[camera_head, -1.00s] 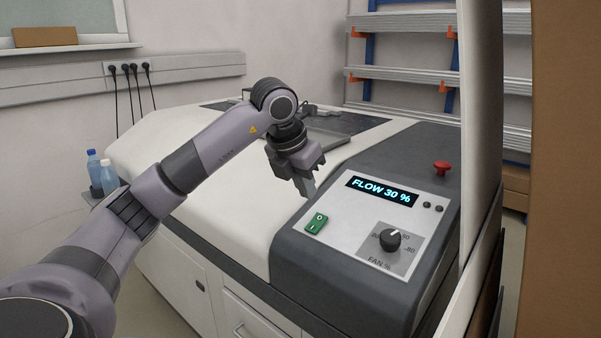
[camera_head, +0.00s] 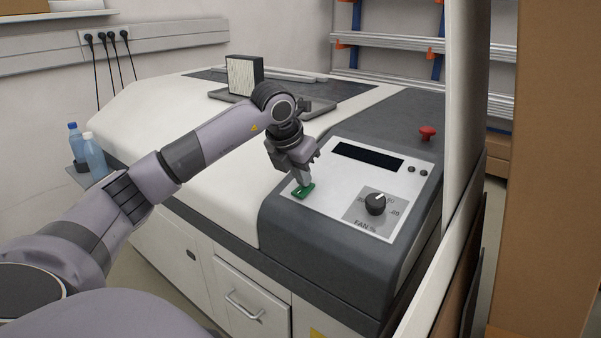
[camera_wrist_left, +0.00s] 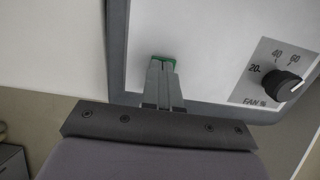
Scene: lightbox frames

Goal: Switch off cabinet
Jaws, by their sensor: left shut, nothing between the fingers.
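The cabinet's (camera_head: 290,230) control panel (camera_head: 336,190) is white on a dark grey sloped top. Its display (camera_head: 368,156) is dark and blank. The green switch (camera_head: 303,191) is at the panel's left lower corner. My left gripper (camera_head: 302,184) is shut and empty, with its fingertips at the switch, seemingly touching it. In the left wrist view the gripper's fingers (camera_wrist_left: 163,72) cover most of the green switch (camera_wrist_left: 163,58), so its position is hidden. A black fan knob (camera_head: 375,204) is right of the switch. My right gripper is not in view.
A red mushroom button (camera_head: 427,133) stands at the cabinet's back right. Two bottles (camera_head: 86,150) stand at the left. A post and brown board (camera_head: 545,170) border the right side.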

